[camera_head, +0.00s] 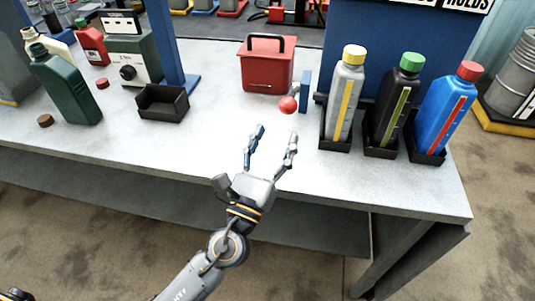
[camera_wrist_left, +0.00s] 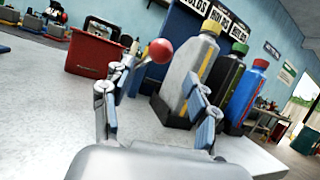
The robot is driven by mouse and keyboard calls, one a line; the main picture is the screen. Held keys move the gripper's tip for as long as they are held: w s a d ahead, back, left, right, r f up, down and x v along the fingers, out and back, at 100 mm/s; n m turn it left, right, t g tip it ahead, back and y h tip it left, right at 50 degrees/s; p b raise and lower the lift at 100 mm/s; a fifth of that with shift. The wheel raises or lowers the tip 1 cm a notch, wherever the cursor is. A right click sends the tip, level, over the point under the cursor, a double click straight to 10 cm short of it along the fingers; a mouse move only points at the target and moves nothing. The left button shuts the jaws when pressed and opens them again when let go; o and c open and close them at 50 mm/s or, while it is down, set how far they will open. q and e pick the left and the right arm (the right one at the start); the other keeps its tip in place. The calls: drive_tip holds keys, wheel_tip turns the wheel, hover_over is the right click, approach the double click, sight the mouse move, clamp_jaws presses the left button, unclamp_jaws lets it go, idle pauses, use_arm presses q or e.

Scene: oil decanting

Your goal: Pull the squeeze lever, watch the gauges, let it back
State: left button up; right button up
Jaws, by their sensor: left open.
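The squeeze lever shows as a red ball knob (camera_head: 288,104) beside a short blue upright (camera_head: 304,92) on the bench. In the left wrist view the red knob (camera_wrist_left: 161,50) appears between the spread fingers, beyond their tips. My left gripper (camera_head: 274,137) is open and empty, short of the knob and not touching it. Three bottles with level strips stand in black holders to the right: a grey one with a yellow cap (camera_head: 345,95), a black one with a green cap (camera_head: 396,100) and a blue one with a red cap (camera_head: 446,108). My right gripper is not in view.
A red box with a black handle (camera_head: 267,66) stands behind the knob. An empty black tray (camera_head: 163,103), a green bottle (camera_head: 65,90) and a dial unit (camera_head: 130,60) stand at left. The bench (camera_head: 190,140) is clear around my gripper.

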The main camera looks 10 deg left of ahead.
use_arm(q)
drive_tip(key=v, duration=0.4)
drive_tip(key=shift+f, duration=0.1)
idle(2.7)
